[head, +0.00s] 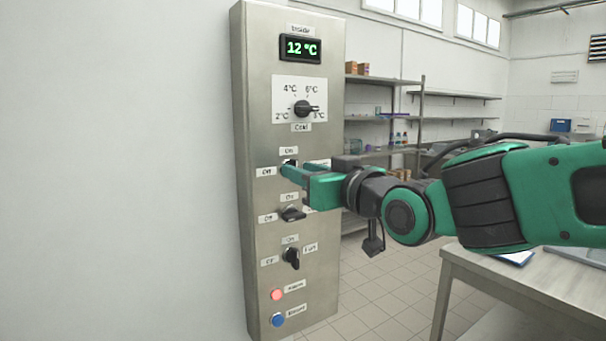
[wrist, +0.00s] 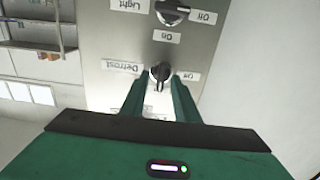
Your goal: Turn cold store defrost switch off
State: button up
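The Defrost switch is a dark rotary knob (wrist: 160,71) on the steel control panel (head: 265,150). In the wrist view, which is upside down, its light pointer line faces down the picture, toward the panel's top and the On side. The Off label (wrist: 187,76) is to its right there. My gripper (wrist: 159,77) has its green fingers apart, one on each side of the knob. I cannot tell whether they touch it. In the head view my gripper (head: 287,170) reaches the panel from the right and hides most of this knob (head: 290,162).
The Light knob (head: 293,214) is just below, its pointer toward Off. The temperature dial (head: 303,108) and a display (head: 300,48) reading 12 °C are above. A fan knob (head: 291,258), red button (head: 276,295) and blue button (head: 277,320) are lower. A table (head: 470,268) stands right.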

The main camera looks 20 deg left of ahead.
jog(key=shift+w+a, duration=0.4)
grip_shut()
jog(key=shift+n, duration=0.3)
jog(key=shift+s+a+f+n, duration=0.1)
jog(key=shift+f+n, duration=0.05)
jog(key=shift+n, duration=4.1)
jog(key=shift+f+n, duration=0.15)
jog(key=shift+n, duration=4.1)
